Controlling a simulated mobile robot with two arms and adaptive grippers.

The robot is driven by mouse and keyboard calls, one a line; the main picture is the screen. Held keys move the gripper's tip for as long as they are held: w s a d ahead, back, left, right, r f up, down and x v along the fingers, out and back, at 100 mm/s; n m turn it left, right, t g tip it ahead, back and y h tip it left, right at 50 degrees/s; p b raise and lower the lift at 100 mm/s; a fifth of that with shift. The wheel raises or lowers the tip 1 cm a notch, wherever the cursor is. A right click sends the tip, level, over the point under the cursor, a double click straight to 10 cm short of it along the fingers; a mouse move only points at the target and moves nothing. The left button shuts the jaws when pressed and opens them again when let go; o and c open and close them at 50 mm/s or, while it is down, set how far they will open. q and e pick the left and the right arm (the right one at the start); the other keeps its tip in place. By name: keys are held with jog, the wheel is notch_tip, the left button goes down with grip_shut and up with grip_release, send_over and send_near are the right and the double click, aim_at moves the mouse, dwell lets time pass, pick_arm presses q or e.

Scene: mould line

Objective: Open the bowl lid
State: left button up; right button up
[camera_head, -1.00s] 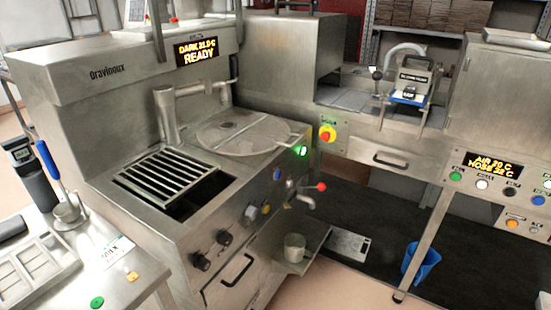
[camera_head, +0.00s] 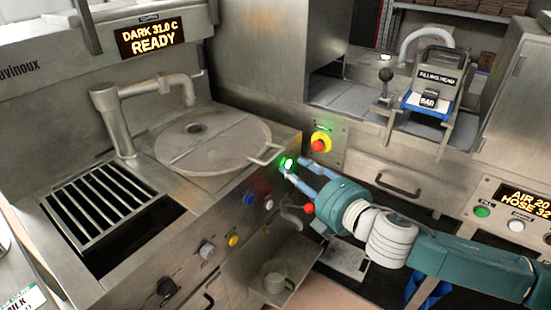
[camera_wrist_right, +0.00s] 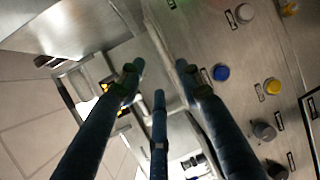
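The bowl lid (camera_head: 196,158) is a round, flat metal disc lying shut over the bowl in the left machine's top. Its loop handle (camera_head: 267,154) sticks out at the lid's right edge, over the machine's front edge. My right gripper (camera_head: 296,172) reaches in from the right, its fingers in front of the machine's front panel, just right of and slightly below the handle. In the right wrist view its fingers (camera_wrist_right: 158,82) are spread, with nothing held between them. The fingers appear apart from the handle. My left gripper is not in view.
A green lit button (camera_head: 287,163) sits close to my right fingertips. A red-knobbed lever (camera_head: 308,208) is below them, and a red-yellow stop button (camera_head: 320,142) is behind. A bent pipe (camera_head: 150,86) stands behind the lid. A slatted grate (camera_head: 95,205) lies to the left.

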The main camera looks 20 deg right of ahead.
aim_at(274, 157)
jog(key=p+x, duration=0.1)
jog(key=x, duration=0.9)
jog(key=shift+w+f+p, duration=0.1)
jog(key=shift+w+p, duration=0.3)
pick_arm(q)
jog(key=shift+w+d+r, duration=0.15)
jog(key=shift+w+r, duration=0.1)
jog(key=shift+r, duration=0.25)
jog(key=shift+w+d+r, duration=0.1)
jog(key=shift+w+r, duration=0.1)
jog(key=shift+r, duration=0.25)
pick_arm(e)
grip_shut()
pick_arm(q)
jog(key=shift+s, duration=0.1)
